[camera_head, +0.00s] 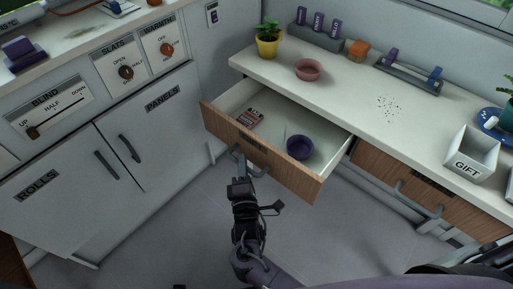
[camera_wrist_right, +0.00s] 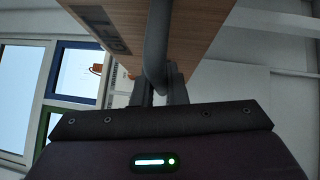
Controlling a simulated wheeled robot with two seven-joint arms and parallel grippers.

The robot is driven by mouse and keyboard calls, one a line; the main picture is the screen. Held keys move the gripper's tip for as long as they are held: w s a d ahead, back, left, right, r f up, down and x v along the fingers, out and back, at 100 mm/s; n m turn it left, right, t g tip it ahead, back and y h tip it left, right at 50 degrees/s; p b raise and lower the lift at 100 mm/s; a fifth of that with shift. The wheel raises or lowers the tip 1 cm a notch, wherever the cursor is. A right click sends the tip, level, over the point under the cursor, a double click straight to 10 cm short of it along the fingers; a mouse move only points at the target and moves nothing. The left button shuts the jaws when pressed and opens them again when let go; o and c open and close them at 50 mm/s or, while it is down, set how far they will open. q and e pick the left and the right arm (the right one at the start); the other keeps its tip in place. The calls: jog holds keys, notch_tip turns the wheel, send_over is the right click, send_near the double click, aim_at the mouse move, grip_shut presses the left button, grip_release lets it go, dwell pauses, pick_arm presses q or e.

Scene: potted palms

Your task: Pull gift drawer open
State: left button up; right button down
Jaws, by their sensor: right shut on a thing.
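The wooden-fronted drawer (camera_head: 262,152) under the counter stands pulled well out, its inside showing. It holds a small red-and-grey item (camera_head: 250,118) and a dark purple bowl (camera_head: 300,147). My right gripper (camera_head: 238,157) is shut on the drawer's grey bar handle (camera_head: 258,169). In the right wrist view, the handle (camera_wrist_right: 157,45) runs down between the fingers (camera_wrist_right: 160,88), and a dark label on the wooden front (camera_wrist_right: 105,28) seems to read GIFT. My left gripper is not in view.
A second wooden drawer (camera_head: 425,194) to the right is closed. The counter (camera_head: 352,98) holds a yellow plant pot (camera_head: 268,46), a pink bowl (camera_head: 308,70) and a white GIFT box (camera_head: 471,155). Left are white cabinets (camera_head: 150,130) with handles. Floor (camera_head: 190,215) around my arm is clear.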

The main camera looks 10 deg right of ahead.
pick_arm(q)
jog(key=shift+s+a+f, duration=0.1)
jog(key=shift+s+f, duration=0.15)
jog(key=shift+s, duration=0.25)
pick_arm(e)
jog(key=shift+s+a, duration=0.65)
jog(key=shift+a, duration=0.2)
jog(key=shift+s+a, duration=0.65)
jog(key=shift+a, duration=0.2)
jog(key=c, duration=1.5)
grip_release()
jog(key=shift+o, duration=0.2)
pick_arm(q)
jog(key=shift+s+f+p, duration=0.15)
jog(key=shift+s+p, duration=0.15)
pick_arm(e)
jog(key=s+f, duration=0.1)
jog(key=s, duration=0.6)
jog(key=shift+s+a, duration=0.35)
jog(key=shift+a, duration=0.05)
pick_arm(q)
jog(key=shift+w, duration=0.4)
